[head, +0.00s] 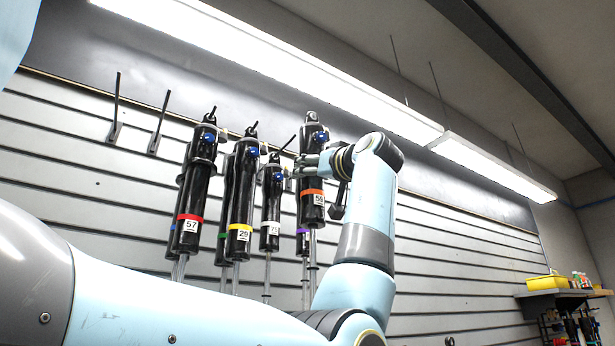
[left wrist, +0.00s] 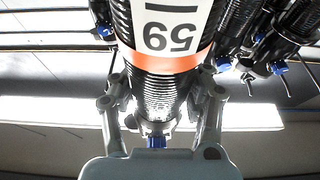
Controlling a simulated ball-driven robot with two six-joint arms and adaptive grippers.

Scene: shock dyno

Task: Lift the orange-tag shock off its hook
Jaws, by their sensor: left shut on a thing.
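The orange-tag shock (head: 312,197) is a black shock with an orange band and a white label reading 59. It hangs upright at the right end of the row in the head view. My left gripper (head: 318,163) is shut on its upper body, above the orange band. In the left wrist view the shock (left wrist: 165,62) appears upside down, its ribbed body between the two fingers (left wrist: 162,103). Its hook is hidden, so I cannot tell whether its top eye still rests on one. My right gripper is not in view.
Close on the left hang the red-tag shock (head: 188,217), the yellow-tag shock (head: 240,233) and the white-tag shock (head: 270,230). A purple-tag shock (head: 302,231) sits just behind the orange one. Two bare hooks (head: 115,110) are farther left. A shelf (head: 560,294) stands far right.

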